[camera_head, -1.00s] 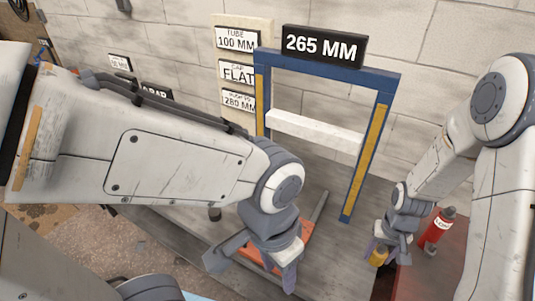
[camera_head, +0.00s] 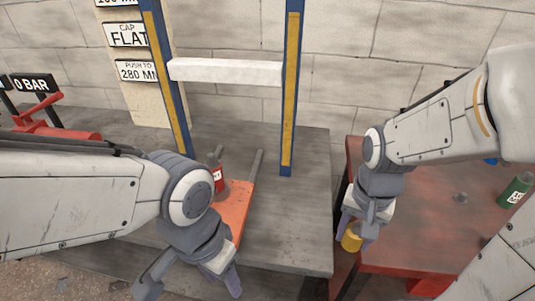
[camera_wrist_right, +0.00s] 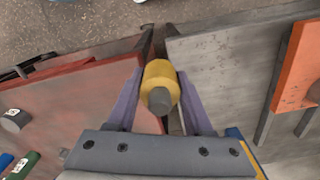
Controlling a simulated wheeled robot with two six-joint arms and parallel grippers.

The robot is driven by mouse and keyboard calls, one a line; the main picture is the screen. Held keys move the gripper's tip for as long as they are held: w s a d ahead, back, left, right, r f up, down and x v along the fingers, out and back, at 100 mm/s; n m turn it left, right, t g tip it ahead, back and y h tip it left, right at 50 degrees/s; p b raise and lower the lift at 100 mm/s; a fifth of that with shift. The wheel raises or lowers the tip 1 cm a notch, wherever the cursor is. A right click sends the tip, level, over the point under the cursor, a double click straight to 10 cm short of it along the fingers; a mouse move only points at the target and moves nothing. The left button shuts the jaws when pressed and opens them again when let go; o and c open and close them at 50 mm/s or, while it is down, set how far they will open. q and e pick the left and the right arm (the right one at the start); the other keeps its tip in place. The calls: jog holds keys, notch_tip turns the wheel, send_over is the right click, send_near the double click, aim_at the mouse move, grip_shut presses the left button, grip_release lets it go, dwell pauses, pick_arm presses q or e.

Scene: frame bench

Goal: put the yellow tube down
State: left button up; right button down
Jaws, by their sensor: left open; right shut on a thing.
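The yellow tube (camera_head: 351,240) is held in my right gripper (camera_head: 358,228) at the left edge of the red bench. In the right wrist view the yellow tube (camera_wrist_right: 157,72) sits between both fingers, with a grey round end toward the camera. It appears over the red bench's edge, by the narrow gap to the grey bench; I cannot tell whether it touches anything below. My left gripper (camera_head: 190,284) is open and empty at the front of the grey bench.
The grey bench (camera_head: 295,230) carries a blue frame (camera_head: 288,95) with a white crossbar (camera_head: 225,71), an orange plate (camera_head: 236,205) and a red bottle (camera_head: 218,178). The red bench (camera_head: 425,235) has clear room, with a green bottle (camera_head: 514,191) at right.

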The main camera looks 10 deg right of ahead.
jog(key=p, duration=0.1)
jog(key=w+p, duration=0.2)
jog(key=shift+a+f+p, duration=0.25)
jog(key=shift+a+p, duration=0.05)
jog(key=shift+a, duration=0.1)
send_over(315, 231)
notch_tip(315, 231, down, 6)
jog(key=shift+f, duration=0.2)
jog(key=shift+w+f+b, duration=0.1)
jog(key=shift+f+b, duration=0.45)
jog(key=shift+f, duration=1.45)
jog(key=shift+f, duration=0.1)
jog(key=shift+f, duration=0.15)
jog(key=shift+c, duration=1.5)
grip_release()
